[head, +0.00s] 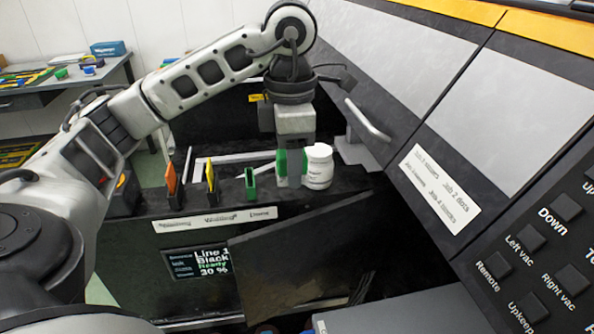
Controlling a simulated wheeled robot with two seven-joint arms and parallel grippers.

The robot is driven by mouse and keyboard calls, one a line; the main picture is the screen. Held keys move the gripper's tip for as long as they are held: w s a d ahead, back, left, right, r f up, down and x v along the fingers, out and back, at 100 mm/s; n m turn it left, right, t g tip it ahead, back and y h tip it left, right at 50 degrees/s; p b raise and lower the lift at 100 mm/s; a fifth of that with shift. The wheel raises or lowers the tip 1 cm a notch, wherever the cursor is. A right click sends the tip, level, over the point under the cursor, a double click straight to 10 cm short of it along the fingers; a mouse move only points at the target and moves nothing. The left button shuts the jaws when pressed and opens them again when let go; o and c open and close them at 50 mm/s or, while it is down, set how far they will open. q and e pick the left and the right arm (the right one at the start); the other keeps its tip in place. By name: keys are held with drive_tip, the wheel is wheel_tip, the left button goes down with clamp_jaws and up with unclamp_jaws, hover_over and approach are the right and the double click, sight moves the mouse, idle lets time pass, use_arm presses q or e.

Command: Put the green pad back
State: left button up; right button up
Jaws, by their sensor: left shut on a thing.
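The green pad (281,163) is in my left gripper (294,172), which points down and is shut on it; green shows on both sides of the finger. The gripper hides the pad's middle. The pad is upright, just left of a white bottle (319,168) with a white cap; I cannot tell whether they touch. A small green holder with a dark inside (250,184) stands to the left of the gripper on the dark ledge. My right gripper is not in view.
An orange piece (171,178) and a yellow piece (210,175) stand upright further left on the ledge. A metal handle (367,122) and sloping grey panel (400,60) rise close on the right. A dark panel (300,265) slants below the ledge.

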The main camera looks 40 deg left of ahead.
use_arm(q)
drive_tip(key=w+a+f, duration=0.4)
drive_tip(key=a, duration=0.1)
drive_tip(key=w+a+f, duration=0.4)
drive_tip(key=w+f, duration=0.1)
drive_tip(key=shift+w+a, duration=0.15)
drive_tip(key=shift+a, duration=0.2)
drive_tip(key=shift+a+f, duration=0.1)
drive_tip(key=shift+f, duration=0.1)
wheel_tip(320, 180, down, 3)
drive_tip(key=shift+w+a+f+p, duration=0.1)
drive_tip(key=shift+w+p, duration=0.05)
drive_tip(key=shift+p, duration=0.3)
drive_tip(key=shift+f, duration=0.1)
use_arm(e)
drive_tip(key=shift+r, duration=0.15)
use_arm(q)
drive_tip(key=shift+f, duration=0.15)
drive_tip(key=o, duration=1)
drive_tip(key=shift+c, duration=0.2)
